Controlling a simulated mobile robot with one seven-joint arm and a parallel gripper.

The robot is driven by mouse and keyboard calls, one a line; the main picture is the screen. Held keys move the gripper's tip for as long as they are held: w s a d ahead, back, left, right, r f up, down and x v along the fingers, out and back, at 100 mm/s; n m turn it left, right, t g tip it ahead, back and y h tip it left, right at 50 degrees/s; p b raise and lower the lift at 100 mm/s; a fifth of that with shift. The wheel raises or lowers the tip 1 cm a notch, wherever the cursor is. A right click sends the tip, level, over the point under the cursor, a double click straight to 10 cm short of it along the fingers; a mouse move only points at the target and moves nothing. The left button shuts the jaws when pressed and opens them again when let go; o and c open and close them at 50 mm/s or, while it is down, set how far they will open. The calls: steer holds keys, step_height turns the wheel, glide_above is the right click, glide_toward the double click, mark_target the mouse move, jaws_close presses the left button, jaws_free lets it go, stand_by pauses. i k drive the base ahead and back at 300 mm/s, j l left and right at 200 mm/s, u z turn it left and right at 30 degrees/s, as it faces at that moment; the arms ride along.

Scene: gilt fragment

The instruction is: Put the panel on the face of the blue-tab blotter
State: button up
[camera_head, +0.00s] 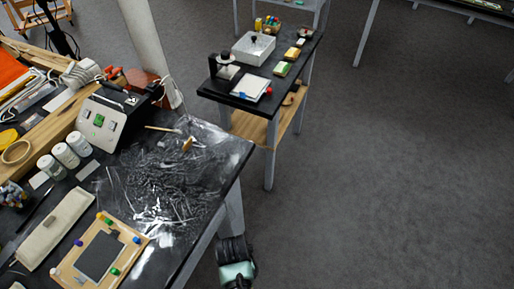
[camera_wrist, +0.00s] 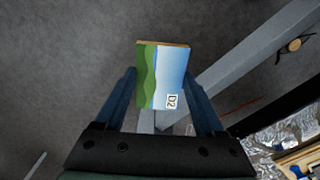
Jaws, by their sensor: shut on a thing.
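The panel (camera_wrist: 160,78) is a small block painted green, white and blue, with a "D2" label near its lower right corner. My gripper (camera_wrist: 162,80) is shut on it, with one blue finger on each side. In the head view, part of my arm's end (camera_head: 236,268) shows low, beside the near table; the panel cannot be made out there.
The far black table (camera_head: 231,99) also holds a light grey box (camera_head: 253,48), a dark stand (camera_head: 224,68) and several small painted blocks. The near table (camera_head: 226,150) has crinkled clear film and a wooden board with pegs (camera_head: 62,272). Grey floor at right is clear.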

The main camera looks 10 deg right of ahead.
mark_target(252, 86)
steer(key=i+l+z, duration=0.1)
steer(key=i+l, duration=0.15)
steer(key=i, duration=0.15)
steer(key=i+l+z, duration=0.1)
steer(key=i+l, duration=0.15)
steer(key=i+l+z, duration=0.1)
steer(key=i, duration=0.4)
steer(key=l, duration=0.1)
